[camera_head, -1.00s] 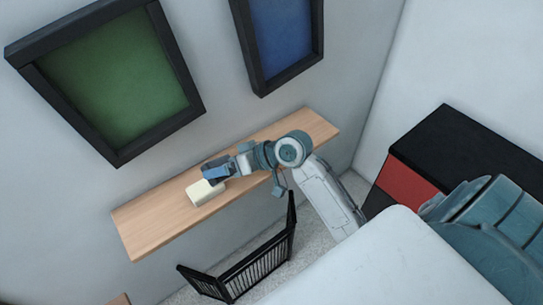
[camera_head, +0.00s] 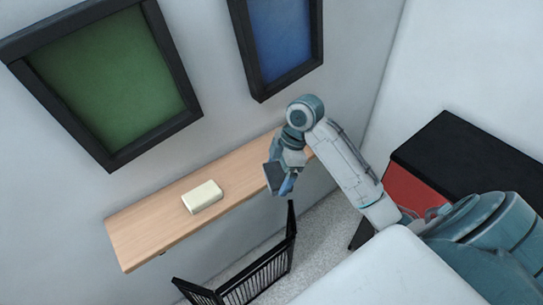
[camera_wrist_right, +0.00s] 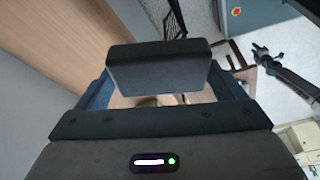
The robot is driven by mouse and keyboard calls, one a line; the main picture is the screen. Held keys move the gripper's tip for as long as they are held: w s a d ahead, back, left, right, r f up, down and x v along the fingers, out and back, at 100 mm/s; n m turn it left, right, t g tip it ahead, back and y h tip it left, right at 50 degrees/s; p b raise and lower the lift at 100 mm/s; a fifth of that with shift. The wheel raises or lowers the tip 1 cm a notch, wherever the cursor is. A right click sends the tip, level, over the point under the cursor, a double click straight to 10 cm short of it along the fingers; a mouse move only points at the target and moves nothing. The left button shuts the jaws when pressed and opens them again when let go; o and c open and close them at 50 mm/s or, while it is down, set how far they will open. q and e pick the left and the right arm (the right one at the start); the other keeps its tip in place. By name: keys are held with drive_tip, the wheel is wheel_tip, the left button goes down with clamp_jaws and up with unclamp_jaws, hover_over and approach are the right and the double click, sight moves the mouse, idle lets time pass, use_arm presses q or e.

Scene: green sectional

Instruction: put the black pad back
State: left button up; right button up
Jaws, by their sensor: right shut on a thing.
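The black pad (camera_wrist_right: 158,68) is a dark, flat-faced block with rounded edges. It sits between the fingers of my right gripper (camera_head: 280,182), which is shut on it. In the head view the dark pad (camera_head: 272,177) shows at the hand's end, in front of the right part of the wooden shelf (camera_head: 150,228). In the wrist view the shelf (camera_wrist_right: 75,40) is at the upper left, with the pad apart from it. My left gripper is not in view.
A cream block (camera_head: 202,197) lies on the shelf, with bare wood on both sides. A black slatted basket (camera_head: 262,275) stands below. A green framed picture (camera_head: 110,85) and a blue one (camera_head: 280,40) hang above. A black and red cabinet (camera_head: 470,155) is at the right.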

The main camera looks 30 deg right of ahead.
drive_tip(key=w+d, duration=0.1)
drive_tip(key=w, duration=0.2)
drive_tip(key=w+d+p, duration=0.1)
drive_tip(key=w+d, duration=0.1)
drive_tip(key=w, duration=0.2)
drive_tip(key=w+d+f+p, duration=0.1)
drive_tip(key=w+d, duration=0.1)
drive_tip(key=w, duration=0.2)
drive_tip(key=shift+f, duration=0.1)
wheel_tip(320, 180, down, 3)
drive_tip(key=shift+s+f+p, duration=0.1)
drive_tip(key=shift+f+p, duration=0.1)
drive_tip(key=shift+p, duration=0.4)
drive_tip(key=shift+f, duration=0.1)
drive_tip(key=o, duration=0.6)
drive_tip(key=shift+v, duration=6.1)
